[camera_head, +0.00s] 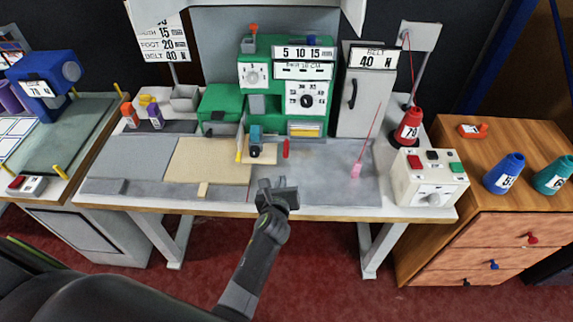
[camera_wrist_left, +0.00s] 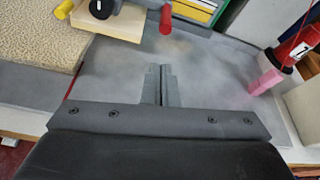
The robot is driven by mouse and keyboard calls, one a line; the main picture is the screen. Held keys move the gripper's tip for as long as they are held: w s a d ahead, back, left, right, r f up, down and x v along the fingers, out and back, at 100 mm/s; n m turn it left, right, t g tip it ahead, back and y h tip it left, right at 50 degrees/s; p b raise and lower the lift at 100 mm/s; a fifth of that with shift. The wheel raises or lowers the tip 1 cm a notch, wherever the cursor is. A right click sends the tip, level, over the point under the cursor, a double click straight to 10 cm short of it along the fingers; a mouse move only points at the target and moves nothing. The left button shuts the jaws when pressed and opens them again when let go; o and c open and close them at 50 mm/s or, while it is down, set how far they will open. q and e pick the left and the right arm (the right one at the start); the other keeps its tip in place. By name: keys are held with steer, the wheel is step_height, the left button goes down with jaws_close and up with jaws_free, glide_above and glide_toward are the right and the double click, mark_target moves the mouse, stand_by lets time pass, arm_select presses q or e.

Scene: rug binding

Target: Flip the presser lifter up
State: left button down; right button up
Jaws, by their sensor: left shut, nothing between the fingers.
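The green sewing machine (camera_head: 255,70) stands at the back middle of the table. Low at its front, a dark presser part (camera_head: 256,140) sits over a small tan block (camera_head: 262,155). A short red lever (camera_head: 285,149) hangs to its right and a yellow-tipped lever (camera_head: 239,155) is to its left; no label shows which is the presser lifter. In the left wrist view the red lever (camera_wrist_left: 166,18) is straight beyond the fingers and the yellow tip (camera_wrist_left: 63,9) is at the upper left. My left gripper (camera_head: 267,184) is shut and empty at the table's front, apart from both levers.
A tan rug piece (camera_head: 210,160) lies left of the machine. A pink piece on a red thread (camera_head: 356,170), a red cone (camera_head: 408,128) and a white control box (camera_head: 430,178) are to the right. The grey table surface (camera_head: 320,180) between is clear.

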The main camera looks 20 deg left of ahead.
arm_select(q)
steer(key=shift+w+d, duration=0.15)
steer(key=shift+d, duration=0.05)
steer(key=shift+w+a+f+b, duration=0.1)
steer(key=shift+w+f+b, duration=0.1)
steer(key=shift+w+b, duration=0.25)
steer(key=b+x, duration=0.5)
steer(key=x, duration=0.1)
steer(key=shift+w+f+b, duration=0.15)
steer(key=shift+f+b, duration=0.05)
steer(key=shift+b, duration=0.1)
steer(key=shift+r+b+x, duration=0.2)
steer(key=shift+b+x, duration=0.95)
steer(key=shift+x, duration=0.15)
